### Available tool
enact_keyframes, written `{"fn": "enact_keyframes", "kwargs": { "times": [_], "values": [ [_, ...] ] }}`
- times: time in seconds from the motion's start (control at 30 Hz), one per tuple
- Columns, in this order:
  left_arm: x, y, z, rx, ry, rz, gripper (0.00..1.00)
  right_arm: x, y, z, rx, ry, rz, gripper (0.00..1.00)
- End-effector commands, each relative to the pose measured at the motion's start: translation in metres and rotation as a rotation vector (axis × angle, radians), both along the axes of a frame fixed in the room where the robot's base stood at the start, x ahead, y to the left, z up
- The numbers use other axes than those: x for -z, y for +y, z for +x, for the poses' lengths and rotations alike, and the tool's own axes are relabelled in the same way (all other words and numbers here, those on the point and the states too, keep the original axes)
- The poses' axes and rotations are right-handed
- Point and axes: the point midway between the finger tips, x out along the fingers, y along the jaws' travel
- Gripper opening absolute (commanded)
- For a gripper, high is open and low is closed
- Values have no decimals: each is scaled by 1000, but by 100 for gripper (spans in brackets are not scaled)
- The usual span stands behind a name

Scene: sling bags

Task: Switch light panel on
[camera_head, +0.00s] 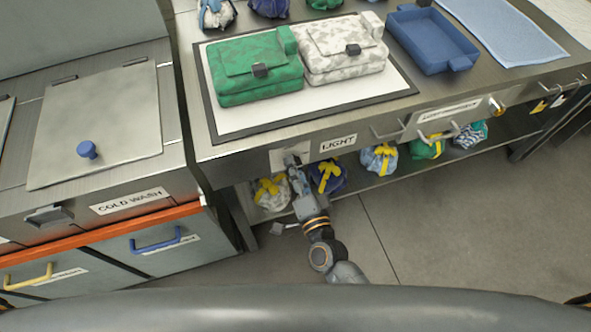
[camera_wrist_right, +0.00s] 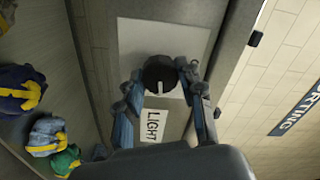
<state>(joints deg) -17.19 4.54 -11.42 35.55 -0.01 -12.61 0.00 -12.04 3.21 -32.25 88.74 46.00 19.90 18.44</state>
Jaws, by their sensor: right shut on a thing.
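The light panel (camera_head: 300,100) is a pale board with a dark frame on the steel counter; a green bag and a white-grey patterned bag lie on it. Its LIGHT label (camera_head: 338,144) is on the counter's front face and also shows in the right wrist view (camera_wrist_right: 152,126). A round dark knob (camera_wrist_right: 159,76) with a pale mark sits on a light plate beside the label. My right gripper (camera_head: 291,160) is at the plate, with its fingers (camera_wrist_right: 160,88) shut around the knob's sides. My left gripper is out of view.
A lower shelf under the counter holds several tied bags (camera_head: 329,176) close to my right arm. A blue tray (camera_head: 430,38) stands at the counter's right. A drawer handle (camera_head: 437,136) juts out right of the label. The COLD WASH unit (camera_head: 95,130) stands at left. Floor at right is clear.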

Motion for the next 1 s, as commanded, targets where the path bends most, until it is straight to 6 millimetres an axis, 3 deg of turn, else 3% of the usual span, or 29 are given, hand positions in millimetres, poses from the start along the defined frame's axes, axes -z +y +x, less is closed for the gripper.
{"fn": "enact_keyframes", "kwargs": {
  "times": [0.3, 0.87, 0.9, 1.0],
  "values": [
    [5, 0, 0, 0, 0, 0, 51, 1, 0, 0, -1, 44, 127, 6],
    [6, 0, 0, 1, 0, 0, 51, 1, 0, -1, 0, 54, 158, 6],
    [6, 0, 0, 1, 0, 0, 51, 1, 0, -1, 0, 55, 158, 40],
    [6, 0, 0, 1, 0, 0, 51, 1, 0, -1, 0, 53, 157, 60]
  ]
}}
